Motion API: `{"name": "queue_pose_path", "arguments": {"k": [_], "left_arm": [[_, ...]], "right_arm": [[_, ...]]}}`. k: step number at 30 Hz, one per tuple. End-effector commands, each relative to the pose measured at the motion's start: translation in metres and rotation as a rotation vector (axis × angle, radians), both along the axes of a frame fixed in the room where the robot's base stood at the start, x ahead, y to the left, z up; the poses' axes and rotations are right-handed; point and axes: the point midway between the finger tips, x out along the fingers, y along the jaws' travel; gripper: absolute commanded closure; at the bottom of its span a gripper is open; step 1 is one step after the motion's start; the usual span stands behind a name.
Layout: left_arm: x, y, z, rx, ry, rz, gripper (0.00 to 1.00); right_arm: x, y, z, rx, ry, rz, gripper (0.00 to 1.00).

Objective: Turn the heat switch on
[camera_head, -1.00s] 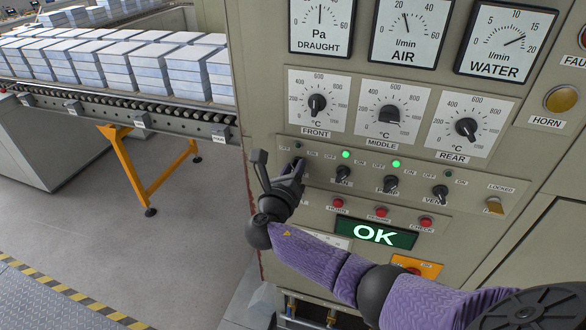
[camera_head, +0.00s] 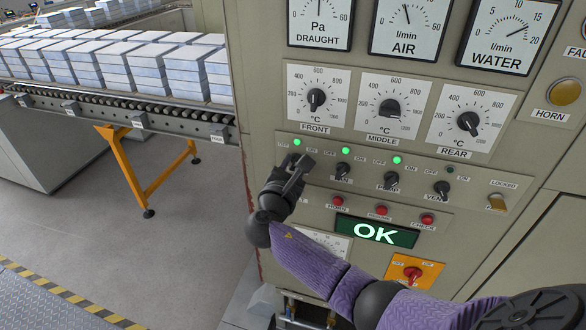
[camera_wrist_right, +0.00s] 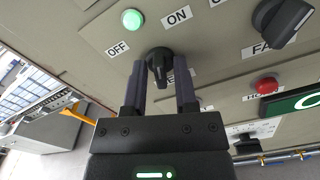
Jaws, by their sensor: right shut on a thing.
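The heat switch (camera_wrist_right: 160,62) is a black rotary knob, leftmost in the row of switches on the grey panel. My right gripper (camera_head: 297,164) is at this knob and hides most of it in the head view. In the right wrist view my right gripper (camera_wrist_right: 160,82) has its two fingers on either side of the knob, shut on it. The lamp (camera_wrist_right: 132,19) above the switch glows green, and the lamp also shows in the head view (camera_head: 297,142). OFF and ON labels stand beside it. The knob's own label is partly hidden. My left gripper is not in view.
Three more knobs, FAN (camera_head: 343,171), PUMP (camera_head: 391,181) and VENT (camera_head: 441,190), stand to the right. Red buttons (camera_head: 381,211) and a green OK display (camera_head: 376,232) are below. A roller conveyor (camera_head: 120,115) with stacked blocks is at left.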

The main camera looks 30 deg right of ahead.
Motion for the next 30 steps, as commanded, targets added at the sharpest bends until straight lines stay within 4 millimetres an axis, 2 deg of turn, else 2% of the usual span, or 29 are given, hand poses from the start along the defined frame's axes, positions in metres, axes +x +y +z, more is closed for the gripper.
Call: {"name": "queue_pose_path", "arguments": {"k": [12, 30], "left_arm": [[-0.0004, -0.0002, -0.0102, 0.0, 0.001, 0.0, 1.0], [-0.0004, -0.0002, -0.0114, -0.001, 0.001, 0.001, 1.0]], "right_arm": [[-0.0007, 0.0, -0.0019, 0.137, -0.157, 0.0, 1.0], [-0.0007, -0.0002, -0.0012, 0.165, -0.189, 0.0, 1.0]]}}
